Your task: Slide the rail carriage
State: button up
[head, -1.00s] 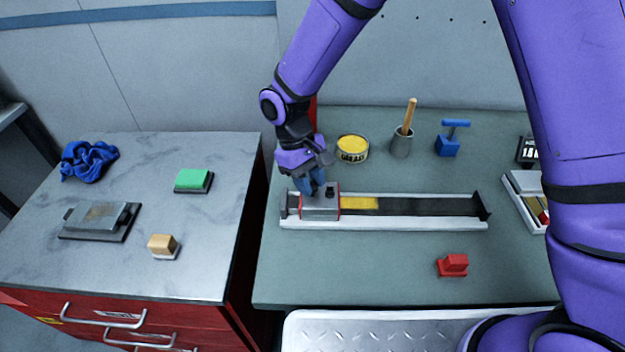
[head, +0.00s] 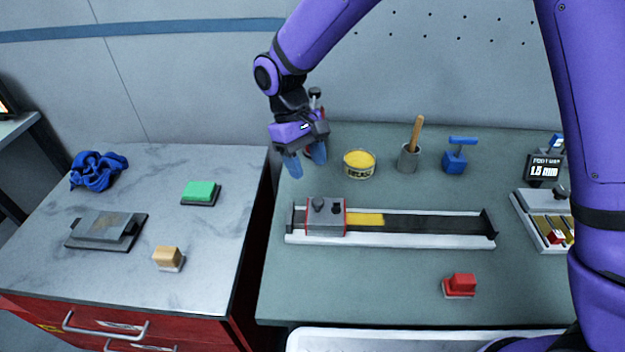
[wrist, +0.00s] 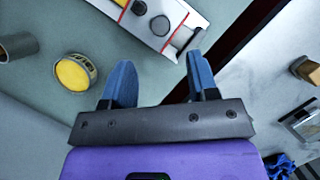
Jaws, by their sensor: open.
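The grey rail carriage (head: 326,218) with red edging and two dark knobs on top sits near the left end of the rail (head: 430,238). A yellow stretch (head: 366,220) of the rail shows just right of the carriage, and the rest of the track is dark. My gripper (head: 305,168) is open and empty above the bench, behind and a little left of the carriage, apart from it. In the wrist view, the two blue fingers (wrist: 160,75) are spread with nothing between them, and the carriage (wrist: 148,14) shows beyond them at the top edge.
A yellow tin (head: 359,165), a grey cup with a wooden handle (head: 409,156) and a blue tool (head: 456,157) stand behind the rail. A red block (head: 460,285) lies in front. A parts tray (head: 530,222) is at the right. The bench between rail and red block is clear.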

jog(key=shift+v, duration=1.15)
jog(key=s+d+r+m+t+y, duration=0.1)
jog(key=s+d+r+m+t, duration=0.1)
jog(key=d+r, duration=0.75)
jog(key=s+d+r+m+t+y, duration=0.1)
jog(key=s+d+r+m+t, duration=0.1)
jog(key=d+r, duration=0.75)
jog(key=s+d+r+m+t+y, duration=0.1)
jog(key=s+d+m+t, duration=0.3)
jog(key=s+d, duration=1.1)
jog(key=shift+s+d+r+m+t, duration=0.15)
jog(key=shift+d+r+m+t, duration=0.15)
jog(key=shift+d+r+m, duration=0.3)
